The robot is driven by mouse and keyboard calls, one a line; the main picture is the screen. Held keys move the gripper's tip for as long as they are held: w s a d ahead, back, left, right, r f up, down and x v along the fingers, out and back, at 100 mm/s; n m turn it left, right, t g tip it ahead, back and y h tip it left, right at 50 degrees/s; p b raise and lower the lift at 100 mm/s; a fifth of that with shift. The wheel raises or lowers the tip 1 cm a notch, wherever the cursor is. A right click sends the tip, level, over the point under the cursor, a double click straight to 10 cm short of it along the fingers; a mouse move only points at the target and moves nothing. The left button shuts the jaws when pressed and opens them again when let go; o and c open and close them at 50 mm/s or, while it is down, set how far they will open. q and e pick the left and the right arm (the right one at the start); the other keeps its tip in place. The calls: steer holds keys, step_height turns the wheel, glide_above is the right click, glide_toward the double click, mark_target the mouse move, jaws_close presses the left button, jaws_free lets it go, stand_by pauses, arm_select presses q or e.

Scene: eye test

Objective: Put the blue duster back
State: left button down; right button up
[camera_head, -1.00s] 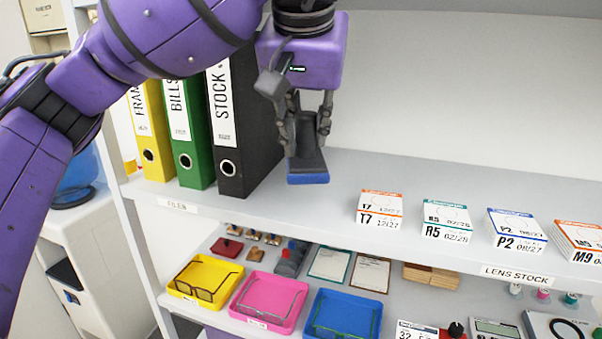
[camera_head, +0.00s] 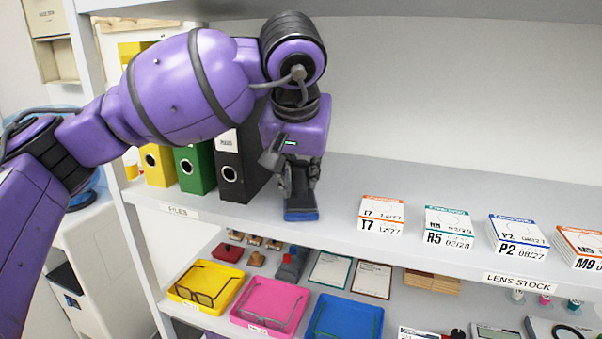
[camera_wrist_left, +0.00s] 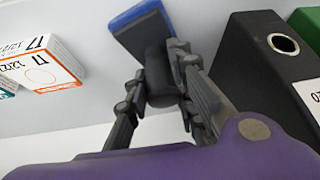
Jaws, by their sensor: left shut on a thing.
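The blue duster (camera_head: 301,215) has a blue edge and a dark grey body, and it also shows in the left wrist view (camera_wrist_left: 139,22). My left gripper (camera_head: 299,187) is shut on its dark upper part, which also shows between the fingers in the left wrist view (camera_wrist_left: 161,83). The duster is at the upper shelf's surface, just right of the black binder and apart from it. I cannot tell whether it touches the shelf. My right gripper is not in view.
The upper shelf (camera_head: 330,185) holds yellow, green and black binders (camera_head: 231,172) at the left. Several lens boxes (camera_head: 382,216) stand at the right. The shelf behind the duster is bare. A lower shelf holds yellow, pink (camera_head: 290,288) and blue trays with glasses.

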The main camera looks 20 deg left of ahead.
arm_select(q)
steer(key=shift+f, duration=0.2)
steer(key=c, duration=1.5)
jaws_free()
steer(key=shift+r, duration=0.15)
steer(key=shift+s+r, duration=0.1)
steer(key=shift+r, duration=0.25)
steer(key=v, duration=1.1)
steer(key=shift+s+r, duration=0.15)
